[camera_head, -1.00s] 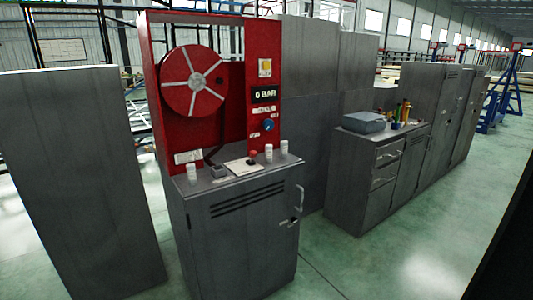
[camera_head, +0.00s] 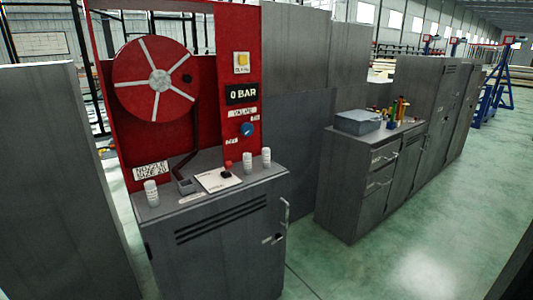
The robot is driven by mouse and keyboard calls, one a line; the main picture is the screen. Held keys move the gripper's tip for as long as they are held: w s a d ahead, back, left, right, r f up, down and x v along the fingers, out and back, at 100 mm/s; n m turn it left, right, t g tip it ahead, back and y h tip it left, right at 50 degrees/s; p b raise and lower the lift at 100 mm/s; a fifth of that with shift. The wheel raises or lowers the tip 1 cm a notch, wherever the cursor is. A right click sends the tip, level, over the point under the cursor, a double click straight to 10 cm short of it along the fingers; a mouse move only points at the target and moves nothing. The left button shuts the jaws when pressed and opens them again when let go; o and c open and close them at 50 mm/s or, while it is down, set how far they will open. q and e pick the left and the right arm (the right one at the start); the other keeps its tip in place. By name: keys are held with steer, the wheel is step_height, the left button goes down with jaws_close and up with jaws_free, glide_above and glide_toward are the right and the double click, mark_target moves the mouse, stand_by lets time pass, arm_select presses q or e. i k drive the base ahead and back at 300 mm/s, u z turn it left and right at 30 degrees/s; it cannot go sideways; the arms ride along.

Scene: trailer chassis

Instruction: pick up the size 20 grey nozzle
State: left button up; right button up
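Several small pale grey-white cylinders, which look like nozzles, stand upright on the grey cabinet top below the red hose reel panel. One nozzle (camera_head: 151,193) is at the left front corner. Two more stand at the right, a nozzle (camera_head: 247,161) and another nozzle (camera_head: 266,158) beside it. Their size markings are too small to read, so I cannot tell which is size 20. Neither of my grippers is in view.
The grey cabinet (camera_head: 215,245) carries the red panel (camera_head: 205,90) with a reel (camera_head: 157,80), a gauge reading 0 BAR (camera_head: 241,94) and a red-topped lever (camera_head: 227,168). A lower cabinet (camera_head: 352,185) with a grey toolbox (camera_head: 357,122) stands right. Green floor (camera_head: 420,240) is clear at right.

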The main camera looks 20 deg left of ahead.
mark_target(150, 185)
steer(key=z, duration=0.05)
steer(key=i, duration=0.85)
steer(key=u, duration=0.9)
steer(key=i, duration=0.6)
steer(key=u, duration=0.6)
